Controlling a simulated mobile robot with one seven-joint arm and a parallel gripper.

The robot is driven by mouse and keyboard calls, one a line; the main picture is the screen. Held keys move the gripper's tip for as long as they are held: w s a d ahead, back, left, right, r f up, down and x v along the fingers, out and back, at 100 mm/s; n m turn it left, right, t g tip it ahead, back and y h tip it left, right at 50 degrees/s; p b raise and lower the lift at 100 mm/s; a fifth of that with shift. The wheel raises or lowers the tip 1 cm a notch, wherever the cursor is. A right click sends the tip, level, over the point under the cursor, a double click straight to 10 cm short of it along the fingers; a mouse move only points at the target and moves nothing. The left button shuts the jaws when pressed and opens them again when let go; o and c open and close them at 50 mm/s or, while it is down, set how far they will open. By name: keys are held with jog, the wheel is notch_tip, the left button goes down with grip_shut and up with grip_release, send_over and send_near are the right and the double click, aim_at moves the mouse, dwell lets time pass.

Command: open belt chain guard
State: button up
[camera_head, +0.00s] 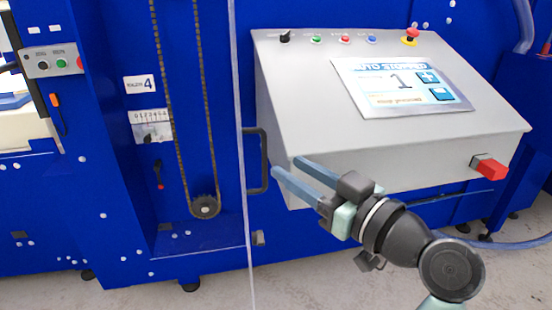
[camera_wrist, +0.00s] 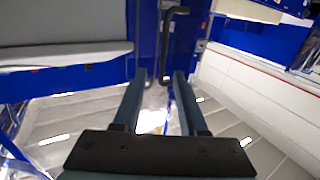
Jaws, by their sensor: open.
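The belt chain guard is a clear panel whose pale upright edge (camera_head: 240,110) shows in the head view. Its black handle (camera_head: 265,160) is a vertical bar on the right of that edge. Behind the panel are a chain (camera_head: 181,150) and a sprocket (camera_head: 205,207). The guard looks closed. My gripper (camera_head: 287,166) is open and empty, just right of the handle in the head view. In the wrist view the handle (camera_wrist: 167,42) stands in line with the gap between the fingers of my gripper (camera_wrist: 160,75); contact is not visible.
A grey control box (camera_head: 390,150) with a screen, buttons and a red side knob (camera_head: 489,168) stands close above and right of my gripper. Blue machine panels (camera_head: 100,200) lie to the left. Open floor (camera_head: 310,275) is below.

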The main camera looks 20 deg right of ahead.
jog(key=v, duration=0.6)
jog(key=shift+s, duration=0.1)
